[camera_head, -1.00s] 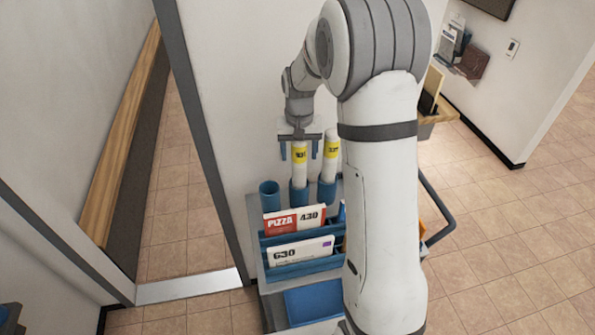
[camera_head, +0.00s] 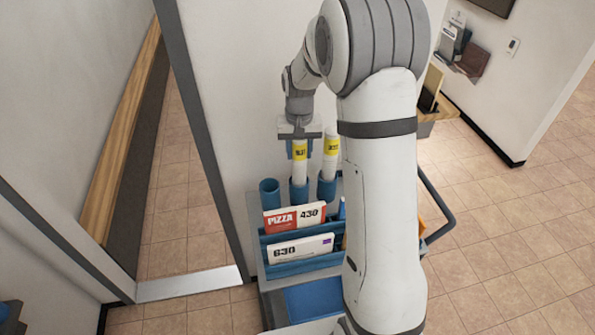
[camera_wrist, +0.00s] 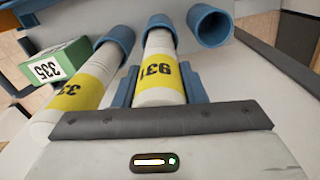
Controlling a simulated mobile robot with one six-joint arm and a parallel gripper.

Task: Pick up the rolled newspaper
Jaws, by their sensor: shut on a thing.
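A white rolled newspaper (camera_head: 300,168) with a yellow numbered band stands upright in the middle blue tube (camera_head: 299,192) of the cart. My gripper (camera_head: 300,148) points down and is shut on this newspaper near its top. In the wrist view the blue fingers (camera_wrist: 161,88) press on both sides of the roll (camera_wrist: 160,95) at its yellow band. The lower end of the roll is hidden inside the tube. A second rolled newspaper (camera_head: 331,160) with a yellow band stands in the tube to the right, and it also shows in the wrist view (camera_wrist: 77,92).
An empty blue tube (camera_head: 269,190) is on the left. In front, a blue rack (camera_head: 303,268) holds a red-and-white PIZZA envelope (camera_head: 295,217) and a white envelope (camera_head: 300,249). A green-and-white box (camera_wrist: 50,66) shows in the wrist view. A wall and door frame (camera_head: 205,140) are close by.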

